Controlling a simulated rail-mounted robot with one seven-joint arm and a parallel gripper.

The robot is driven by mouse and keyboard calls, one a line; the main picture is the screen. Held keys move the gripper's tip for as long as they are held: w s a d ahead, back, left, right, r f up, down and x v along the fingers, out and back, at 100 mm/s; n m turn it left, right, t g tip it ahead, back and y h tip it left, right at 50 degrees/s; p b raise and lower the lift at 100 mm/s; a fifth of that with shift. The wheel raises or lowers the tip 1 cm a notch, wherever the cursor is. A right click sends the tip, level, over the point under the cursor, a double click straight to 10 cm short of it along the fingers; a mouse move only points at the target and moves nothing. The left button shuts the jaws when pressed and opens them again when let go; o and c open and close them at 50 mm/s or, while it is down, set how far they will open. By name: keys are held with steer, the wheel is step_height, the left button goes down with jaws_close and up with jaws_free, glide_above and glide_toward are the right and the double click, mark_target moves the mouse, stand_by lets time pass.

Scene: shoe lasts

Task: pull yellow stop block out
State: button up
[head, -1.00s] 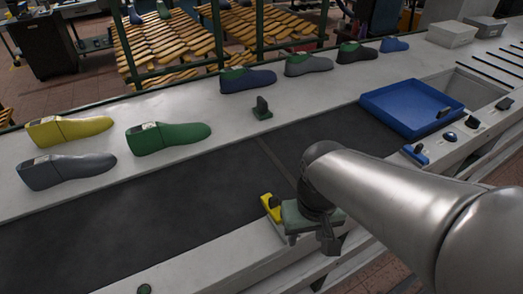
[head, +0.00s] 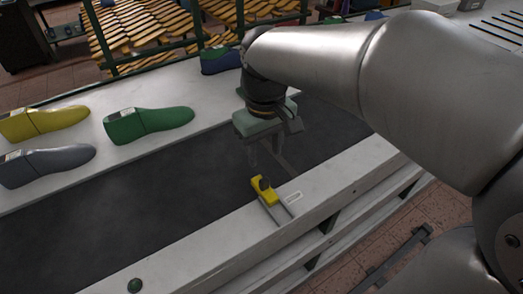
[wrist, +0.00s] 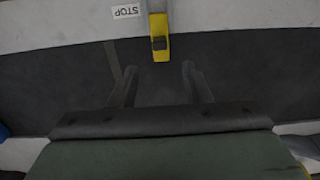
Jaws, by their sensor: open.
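The yellow stop block (head: 258,189) sits at the near edge of the dark belt, at the end of a grey slide on the white front ledge. It has a dark knob (head: 264,183) on top. In the wrist view the yellow block (wrist: 161,22) is at the top centre, its end reaching over the belt. My gripper (head: 268,164) is over the belt, on the belt side of the block. In the wrist view its two fingers are spread apart and empty (wrist: 157,72), with the block ahead of the gap and not between them.
A STOP label (head: 293,197) is on the ledge beside the slide. The belt (head: 150,215) is bare to the left. Yellow (head: 42,122), green (head: 148,123) and grey (head: 45,165) shoe lasts lie on the far ledge.

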mark_target(264, 180)
step_height(264, 180, down, 10)
steer(key=shift+f, duration=0.2)
